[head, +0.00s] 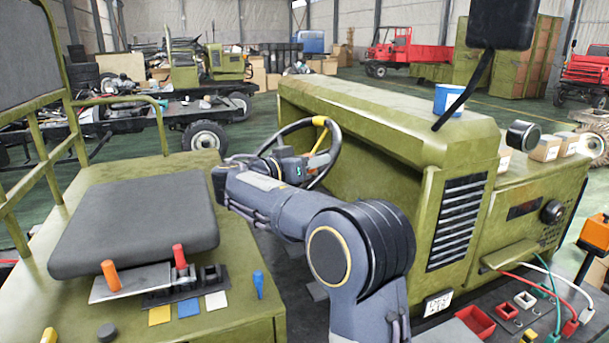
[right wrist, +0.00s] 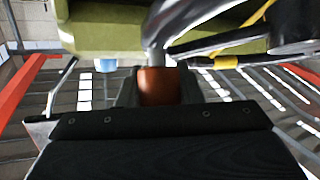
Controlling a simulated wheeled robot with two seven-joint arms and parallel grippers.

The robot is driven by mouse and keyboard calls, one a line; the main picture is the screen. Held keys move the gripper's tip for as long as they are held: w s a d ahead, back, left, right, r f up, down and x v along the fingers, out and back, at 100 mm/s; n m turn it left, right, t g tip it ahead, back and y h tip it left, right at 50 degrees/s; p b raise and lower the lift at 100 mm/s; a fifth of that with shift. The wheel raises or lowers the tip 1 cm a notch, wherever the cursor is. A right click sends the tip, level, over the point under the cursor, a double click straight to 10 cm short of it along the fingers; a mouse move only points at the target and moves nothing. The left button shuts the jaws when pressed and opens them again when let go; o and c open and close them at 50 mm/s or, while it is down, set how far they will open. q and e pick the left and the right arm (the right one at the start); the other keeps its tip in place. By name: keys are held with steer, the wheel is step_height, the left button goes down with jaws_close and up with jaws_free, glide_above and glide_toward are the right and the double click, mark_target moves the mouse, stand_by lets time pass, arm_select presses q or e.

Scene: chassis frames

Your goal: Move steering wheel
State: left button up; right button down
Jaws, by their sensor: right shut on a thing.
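The steering wheel (head: 338,149) has a dark rim and a yellow band near its top, and stands in front of the green hood. My right gripper (head: 305,162) is at the wheel, its arm covering part of the lower rim. In the right wrist view its jaws (right wrist: 157,88) are shut on an orange-brown knob (right wrist: 158,84), with a grey bar of the wheel (right wrist: 180,22) just above it. The wheel's dark hub and yellow band show at the upper right there. My left gripper is not in view.
A black seat (head: 135,225) and a lever panel (head: 130,283) with orange and red knobs are left of my arm. The green hood (head: 375,115) carries a blue cup (head: 449,99). Red trays (head: 474,322) and cables lie at the lower right.

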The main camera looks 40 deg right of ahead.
steer(key=d+r+n+t, duration=0.1)
steer(key=w+d+r+n+t+y, duration=0.1)
steer(key=d+n+t, duration=0.1)
steer(key=d+r+n+t+y, duration=0.1)
steer(key=d+n, duration=0.1)
steer(key=shift+w+d+r+t, duration=0.15)
steer(key=shift+r+t, duration=0.05)
steer(key=shift+t, duration=0.2)
steer(key=shift+w+d+r+n+t+y, duration=0.3)
steer(key=shift+w+d+n+t, duration=0.15)
steer(key=shift+d+n, duration=0.35)
steer(key=shift+a, duration=0.15)
steer(key=c, duration=1)
jaws_free()
